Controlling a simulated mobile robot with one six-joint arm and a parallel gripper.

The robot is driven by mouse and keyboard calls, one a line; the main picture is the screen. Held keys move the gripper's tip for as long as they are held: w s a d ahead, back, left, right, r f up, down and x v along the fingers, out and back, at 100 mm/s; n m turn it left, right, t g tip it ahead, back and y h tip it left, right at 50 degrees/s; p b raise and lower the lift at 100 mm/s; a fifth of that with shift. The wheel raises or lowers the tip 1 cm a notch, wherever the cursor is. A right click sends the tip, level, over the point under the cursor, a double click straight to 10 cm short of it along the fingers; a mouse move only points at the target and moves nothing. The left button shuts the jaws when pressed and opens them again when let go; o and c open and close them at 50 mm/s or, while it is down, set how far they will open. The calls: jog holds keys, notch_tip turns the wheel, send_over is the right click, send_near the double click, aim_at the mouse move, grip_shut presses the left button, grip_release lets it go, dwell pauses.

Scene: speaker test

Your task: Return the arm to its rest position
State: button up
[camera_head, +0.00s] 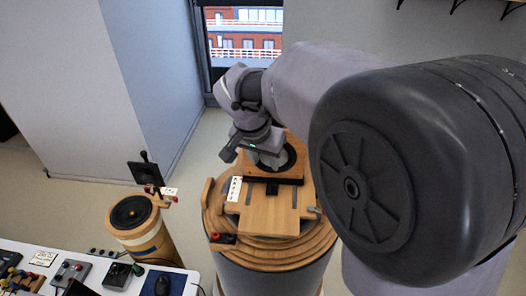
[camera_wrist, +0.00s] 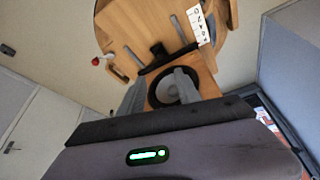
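My gripper (camera_head: 268,158) is at the end of my arm, low over the wooden round-topped stand in the head view. In the wrist view, its two grey fingers (camera_wrist: 160,76) are apart, with nothing seen held between them. A small wooden box with a black round speaker (camera_head: 291,158) sits on the stand, just under and beside the fingers. The speaker also shows in the wrist view (camera_wrist: 165,92), behind and between the fingers. Whether the fingers touch the box cannot be told. The gripper hides part of the speaker. My arm is bent, reaching out from the right.
The wooden stand (camera_head: 270,255) carries a flat board and a white marked card (camera_head: 234,189). A smaller round stand with a black disc (camera_head: 130,212) is at left. A white table (camera_head: 190,283) with devices is at lower left. Walls and a window (camera_head: 245,35) lie behind.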

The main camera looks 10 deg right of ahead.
jog(key=v, duration=0.2)
jog(key=shift+s+a+r, duration=0.1)
jog(key=shift+r, duration=0.3)
jog(key=s+a+f+n+t+y+b, duration=0.1)
jog(key=s+f+y+b, duration=0.3)
jog(key=s+f+b, duration=1.8)
jog(key=shift+s+a+n+t+y, duration=0.2)
jog(key=shift+s+n+t+y, duration=0.25)
jog(key=shift+s+n, duration=0.5)
